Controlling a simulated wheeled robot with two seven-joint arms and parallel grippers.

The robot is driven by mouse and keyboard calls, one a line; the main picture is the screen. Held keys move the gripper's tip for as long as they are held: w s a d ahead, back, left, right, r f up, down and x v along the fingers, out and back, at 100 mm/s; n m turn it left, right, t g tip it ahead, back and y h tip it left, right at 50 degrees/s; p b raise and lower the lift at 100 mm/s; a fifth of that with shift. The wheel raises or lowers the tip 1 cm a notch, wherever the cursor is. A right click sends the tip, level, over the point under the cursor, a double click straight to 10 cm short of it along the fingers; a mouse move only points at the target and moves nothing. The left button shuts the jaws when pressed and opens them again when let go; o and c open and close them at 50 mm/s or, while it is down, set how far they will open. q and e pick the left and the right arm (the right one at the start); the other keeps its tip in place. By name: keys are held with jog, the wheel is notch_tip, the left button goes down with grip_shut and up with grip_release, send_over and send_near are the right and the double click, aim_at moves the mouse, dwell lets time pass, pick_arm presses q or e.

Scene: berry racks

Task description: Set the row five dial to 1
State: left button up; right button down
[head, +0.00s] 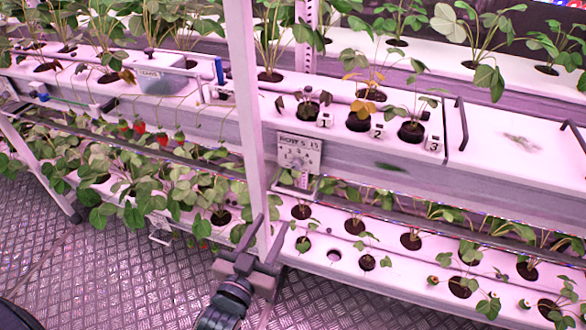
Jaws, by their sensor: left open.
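The row five dial (297,160) is on a pale plate lettered with "ROW 5", fixed to the front of the upper rack, just right of the white upright post. Its face is small, and I cannot read which number it points to. My left gripper (268,230) is below the plate and a little to its left, near the post. It is open with nothing seen between its fingers, and it is apart from the dial. My right gripper is not in view.
The white post (246,110) stands left of the dial. Number blocks 1 (324,120), 2 (377,131) and 3 (434,144) sit on the upper rack's edge. A lower planted rack (335,257) lies below. A clear bin (160,80) stands at upper left.

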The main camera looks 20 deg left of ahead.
aim_at(296, 167)
pick_arm(q)
notch_tip(296, 167, up, 2)
jog(key=shift+s+a+r, duration=0.15)
jog(key=shift+r, duration=0.05)
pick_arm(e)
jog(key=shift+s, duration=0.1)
pick_arm(q)
jog(key=w+p, duration=0.1)
jog(key=w, duration=0.4)
jog(key=w+p, duration=0.1)
jog(key=w, duration=0.5)
jog(key=w+p, duration=0.1)
jog(key=w, duration=0.4)
jog(key=shift+w+d, duration=0.25)
jog(key=shift+d, duration=0.05)
jog(key=shift+w, duration=0.5)
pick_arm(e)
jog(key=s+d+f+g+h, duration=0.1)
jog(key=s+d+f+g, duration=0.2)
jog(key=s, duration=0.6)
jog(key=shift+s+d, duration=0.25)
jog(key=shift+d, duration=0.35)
pick_arm(q)
jog(key=shift+c, duration=0.6)
